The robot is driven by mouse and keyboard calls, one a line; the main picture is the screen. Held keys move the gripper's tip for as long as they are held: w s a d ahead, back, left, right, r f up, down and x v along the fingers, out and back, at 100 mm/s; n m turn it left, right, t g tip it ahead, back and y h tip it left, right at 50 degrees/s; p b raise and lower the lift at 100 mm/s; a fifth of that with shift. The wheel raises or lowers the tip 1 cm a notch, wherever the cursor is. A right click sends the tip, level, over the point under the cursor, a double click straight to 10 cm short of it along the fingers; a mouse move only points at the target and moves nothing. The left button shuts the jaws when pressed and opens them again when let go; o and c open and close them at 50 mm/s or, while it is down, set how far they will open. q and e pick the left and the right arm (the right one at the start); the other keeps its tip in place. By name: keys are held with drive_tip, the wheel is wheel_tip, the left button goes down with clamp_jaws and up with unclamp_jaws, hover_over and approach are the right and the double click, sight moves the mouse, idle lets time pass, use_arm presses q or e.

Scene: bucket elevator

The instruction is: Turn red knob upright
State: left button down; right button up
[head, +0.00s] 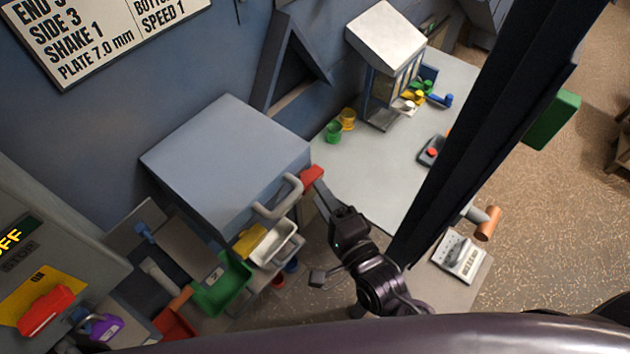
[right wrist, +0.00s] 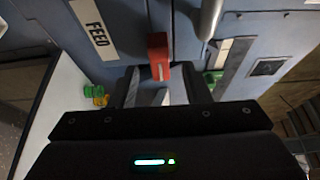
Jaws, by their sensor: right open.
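A red knob (head: 312,174) sits on the side of the blue-grey cabinet, beside a curved grey handle. In the right wrist view the red knob (right wrist: 158,56) is a narrow block near a white FEED label (right wrist: 99,33). My right gripper (head: 324,192) is open just in front of it. In the right wrist view the two fingers of the right gripper (right wrist: 162,88) stand apart, one on each side of the knob's line, with visible gaps. I cannot tell whether the knob is between the fingertips or just beyond them. My left gripper is not in view.
The curved handle (head: 277,197) is close beside the knob. Another red handle (head: 45,310) lies on a yellow plate at lower left. Green (head: 222,286) and white (head: 272,243) bins sit below the cabinet. A dark slanted beam (head: 490,120) stands right of my right arm.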

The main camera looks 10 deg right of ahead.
sight(310, 180)
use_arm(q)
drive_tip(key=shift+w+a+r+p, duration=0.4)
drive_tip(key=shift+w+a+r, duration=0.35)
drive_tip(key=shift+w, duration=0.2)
use_arm(e)
drive_tip(key=x, duration=0.3)
drive_tip(key=shift+c, duration=0.2)
clamp_jaws()
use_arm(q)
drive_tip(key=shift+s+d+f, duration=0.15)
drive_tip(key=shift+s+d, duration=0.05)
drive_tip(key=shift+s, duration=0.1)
